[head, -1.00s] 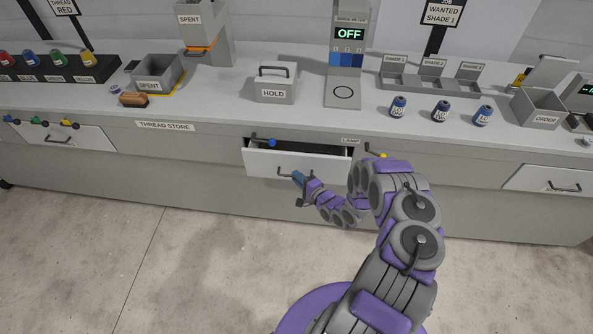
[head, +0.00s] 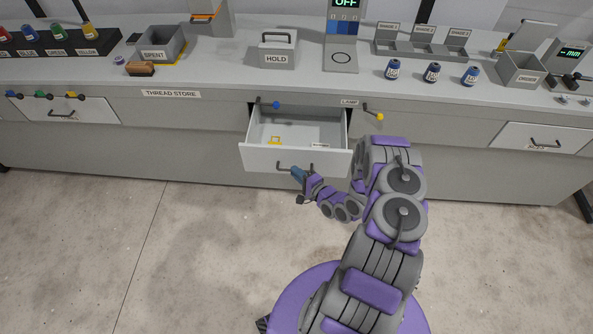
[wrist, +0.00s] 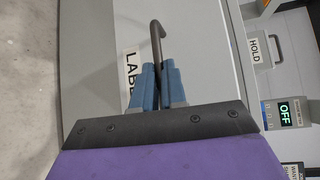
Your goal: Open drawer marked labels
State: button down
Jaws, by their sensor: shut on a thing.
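The labels drawer (head: 258,158) stands pulled well out of the cabinet front in the head view. A small yellow item and a pale item lie on its floor. Its front and a partly hidden label reading "LABE" (wrist: 130,68) show in the wrist view. The dark drawer handle (wrist: 157,42) runs between my fingers there. My gripper (head: 297,173) is at the drawer front in the head view, and its blue fingers (wrist: 161,75) are shut on the handle. The rest of the label is hidden behind the fingers.
A blue-ended lever (head: 276,105) and a yellow-ended lever (head: 380,117) flank the drawer top. Closed drawers are at left (head: 65,113) and right (head: 543,138). The HOLD box (head: 277,50) stands on the counter above. The floor to the left is clear.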

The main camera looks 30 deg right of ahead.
jog(key=shift+s+d+f, duration=0.1)
jog(key=shift+d+f, duration=0.1)
jog(key=shift+f, duration=0.05)
jog(key=c, duration=1.2)
grip_release()
jog(key=shift+d, duration=0.3)
jog(key=shift+a, duration=0.1)
jog(key=shift+r, duration=0.1)
jog(key=p+v, duration=0.1)
jog(key=v, duration=1.6)
jog(key=shift+d, duration=0.2)
